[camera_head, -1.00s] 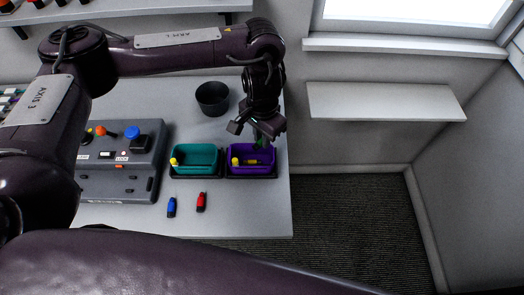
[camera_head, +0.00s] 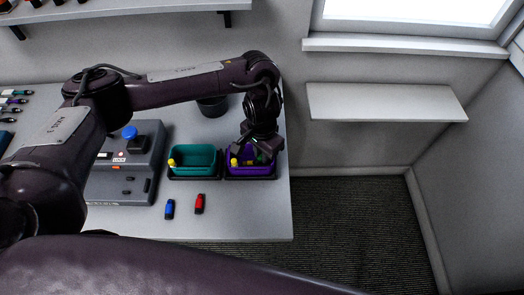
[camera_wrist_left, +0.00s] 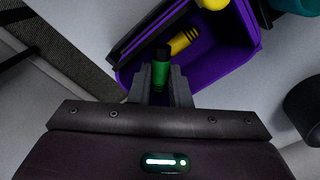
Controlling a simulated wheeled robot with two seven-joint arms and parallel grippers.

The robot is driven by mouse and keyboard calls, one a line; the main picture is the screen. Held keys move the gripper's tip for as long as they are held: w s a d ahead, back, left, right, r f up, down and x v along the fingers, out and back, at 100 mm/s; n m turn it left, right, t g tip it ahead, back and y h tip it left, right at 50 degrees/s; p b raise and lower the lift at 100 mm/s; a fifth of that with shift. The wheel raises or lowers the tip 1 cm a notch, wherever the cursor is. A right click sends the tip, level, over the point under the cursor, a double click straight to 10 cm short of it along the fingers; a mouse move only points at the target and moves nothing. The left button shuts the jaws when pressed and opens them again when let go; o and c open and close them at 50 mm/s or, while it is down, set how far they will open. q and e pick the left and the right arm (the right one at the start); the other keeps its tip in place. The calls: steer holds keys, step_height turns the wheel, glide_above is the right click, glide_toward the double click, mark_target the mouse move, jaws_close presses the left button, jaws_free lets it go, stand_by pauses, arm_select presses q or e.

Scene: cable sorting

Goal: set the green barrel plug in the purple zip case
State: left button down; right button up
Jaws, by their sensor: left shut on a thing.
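My left gripper (camera_head: 258,156) is shut on the green barrel plug, which has a dark end and shows between the fingers in the left wrist view (camera_wrist_left: 161,77). In the head view the plug is mostly hidden by the gripper. The gripper is down at the purple zip case (camera_head: 250,172), an open-topped tray. In the wrist view the plug is over the near end of the case (camera_wrist_left: 222,62); I cannot tell whether it touches the floor. A yellow plug (camera_wrist_left: 185,41) lies inside the case. My right gripper is not in view.
A teal case (camera_head: 195,171) with a yellow plug (camera_head: 171,163) stands just left of the purple one. A blue plug (camera_head: 169,209) and a red plug (camera_head: 200,204) lie in front. A dark cup (camera_head: 212,106) stands behind. A grey control box (camera_head: 128,180) is at left.

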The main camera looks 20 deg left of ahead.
arm_select(q)
steer(key=shift+f, duration=0.45)
steer(key=c, duration=1.3)
jaws_free()
steer(key=shift+c, duration=0.2)
steer(key=shift+r, duration=0.1)
steer(key=shift+r, duration=0.55)
step_height(320, 180, up, 12)
steer(key=p, duration=1.3)
